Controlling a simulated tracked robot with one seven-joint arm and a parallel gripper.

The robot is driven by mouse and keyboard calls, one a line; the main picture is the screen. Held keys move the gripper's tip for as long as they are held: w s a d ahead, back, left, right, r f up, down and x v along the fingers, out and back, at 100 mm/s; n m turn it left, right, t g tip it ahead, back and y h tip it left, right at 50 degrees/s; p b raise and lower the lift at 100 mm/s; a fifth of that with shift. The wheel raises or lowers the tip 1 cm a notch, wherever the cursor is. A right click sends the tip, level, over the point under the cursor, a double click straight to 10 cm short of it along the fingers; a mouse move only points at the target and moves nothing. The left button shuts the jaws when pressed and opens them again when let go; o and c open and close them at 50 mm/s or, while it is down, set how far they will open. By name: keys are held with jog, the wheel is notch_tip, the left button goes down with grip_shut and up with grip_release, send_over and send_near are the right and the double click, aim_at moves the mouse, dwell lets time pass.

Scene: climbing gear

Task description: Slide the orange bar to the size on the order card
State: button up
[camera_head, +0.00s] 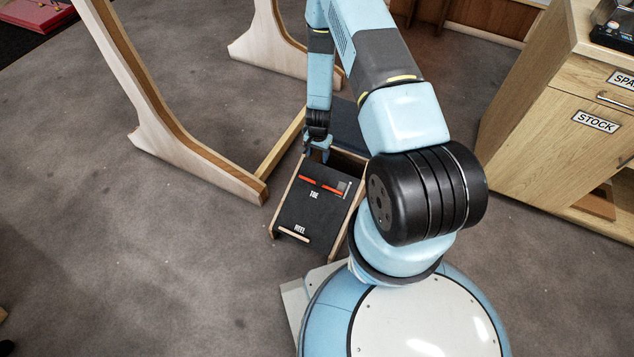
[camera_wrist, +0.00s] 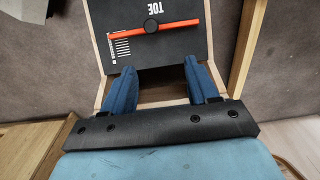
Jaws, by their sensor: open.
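The orange bar (camera_head: 310,182) lies across the toe end of a black board (camera_head: 306,210) marked TOE and HEEL. In the head view my gripper (camera_head: 318,150) is at the board's toe edge. I cannot make out an order card.
Pale wooden side rails (camera_head: 285,192) flank the board. Curved wooden frames (camera_head: 165,110) stand to the left and behind. A wooden cabinet (camera_head: 550,120) labelled STOCK stands at the right. The grey floor (camera_head: 120,240) at left is clear.

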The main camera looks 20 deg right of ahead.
aim_at(319, 183)
jog(key=f, duration=0.5)
jog(key=s+f, duration=0.1)
jog(key=f, duration=1)
jog(key=shift+s+d+f, duration=0.1)
jog(key=shift+s+f, duration=0.3)
jog(key=shift+c, duration=0.3)
grip_shut()
